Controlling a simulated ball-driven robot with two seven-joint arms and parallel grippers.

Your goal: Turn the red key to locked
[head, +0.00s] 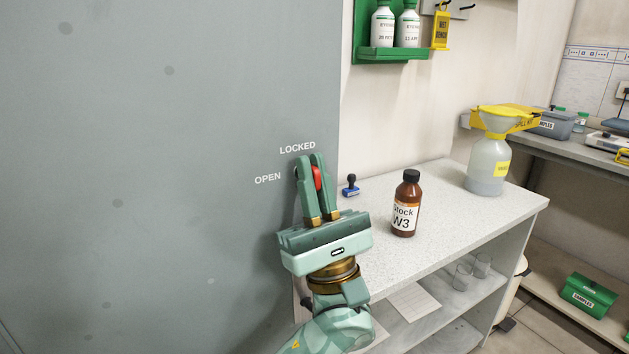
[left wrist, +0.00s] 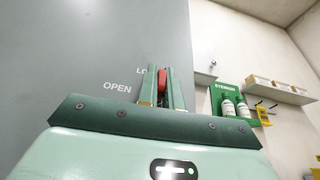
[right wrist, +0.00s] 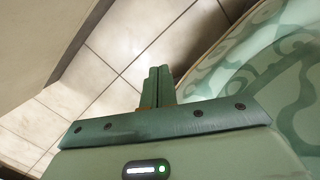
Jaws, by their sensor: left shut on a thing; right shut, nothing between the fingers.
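The red key (head: 317,178) sits at the right edge of the grey door (head: 150,150), below the word LOCKED and to the right of the word OPEN. My left gripper (head: 311,163) is shut on the key, its fingers on either side of it. The key also shows red between the fingers in the left wrist view (left wrist: 162,82). The fingers hide much of the key, so its exact angle is hard to tell. My right gripper (right wrist: 158,72) is shut and empty, above a tiled floor in the right wrist view.
A white bench (head: 455,220) stands right of the door. On it are a blue stamp (head: 350,187), a brown Stock W3 bottle (head: 405,205) and a large bottle with a yellow funnel (head: 489,165). A green wall rack (head: 400,54) holds two white bottles.

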